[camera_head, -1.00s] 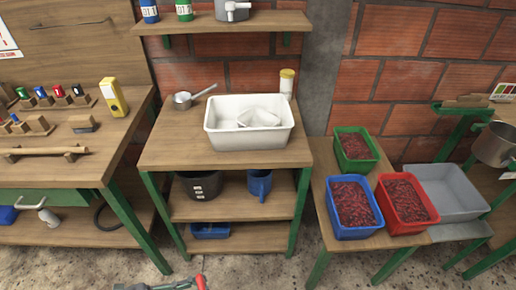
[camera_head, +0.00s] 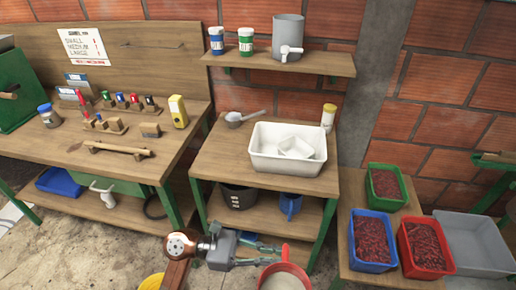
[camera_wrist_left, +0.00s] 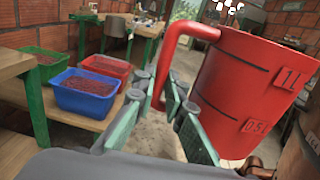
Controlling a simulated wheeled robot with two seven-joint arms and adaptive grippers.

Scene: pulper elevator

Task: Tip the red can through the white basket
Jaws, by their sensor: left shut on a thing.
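My left gripper (camera_head: 262,253) comes in at the bottom of the head view, shut on the handle of the red can (camera_head: 296,265). The can is cut off by the frame, and its pale inside is too partly seen to tell its contents. In the left wrist view the red can (camera_wrist_left: 245,95) hangs upright to the right of the fingers (camera_wrist_left: 165,110), with 1L and 0.5L marks. A white basin (camera_head: 285,172) stands on the middle bench with a smaller white piece inside, possibly the white basket (camera_head: 298,146). The can is in front of the bench, apart from it. My right gripper is out of view.
A saucepan (camera_head: 243,118) and a yellow-lidded jar (camera_head: 328,117) flank the basin. Green (camera_head: 387,204), blue (camera_head: 352,256) and red (camera_head: 447,267) crates of red berries stand on the low table at right. A yellow rim (camera_head: 151,283) shows at the bottom edge.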

